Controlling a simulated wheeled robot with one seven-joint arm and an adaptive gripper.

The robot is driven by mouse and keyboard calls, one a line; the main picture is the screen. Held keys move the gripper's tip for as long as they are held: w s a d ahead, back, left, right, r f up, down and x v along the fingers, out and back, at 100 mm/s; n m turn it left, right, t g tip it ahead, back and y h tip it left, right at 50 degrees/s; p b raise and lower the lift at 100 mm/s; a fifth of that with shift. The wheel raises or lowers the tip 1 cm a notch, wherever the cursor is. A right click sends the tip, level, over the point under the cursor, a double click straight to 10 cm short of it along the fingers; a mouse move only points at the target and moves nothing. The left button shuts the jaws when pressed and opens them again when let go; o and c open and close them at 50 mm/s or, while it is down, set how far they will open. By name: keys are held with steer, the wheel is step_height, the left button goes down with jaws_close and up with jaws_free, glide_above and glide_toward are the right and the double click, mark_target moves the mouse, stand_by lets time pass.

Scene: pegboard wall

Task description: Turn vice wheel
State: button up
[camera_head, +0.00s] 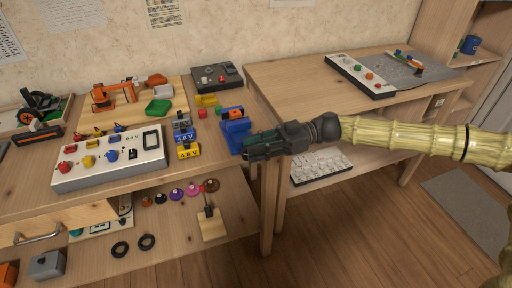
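A small blue vice-like block (236,128) stands at the right front corner of the left workbench, with an orange piece (231,112) just behind it. I cannot make out a wheel on it; its front lower part is next to or behind my gripper. My gripper (248,150) reaches in from the right, dark grey, with its tips pointing left at the front of the blue block. The tips look very close to it, but I cannot tell if they touch. The fingers are small and seen from the side, so their opening is unclear.
Blue and yellow battery-like blocks (187,150) sit just left of the vice. A white switch panel (110,158) lies further left. A second wooden table (300,85) stands to the right, behind my arm. A lower shelf (185,235) holds coloured discs and black rings.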

steer(key=v, duration=1.2)
steer(key=shift+f, duration=0.1)
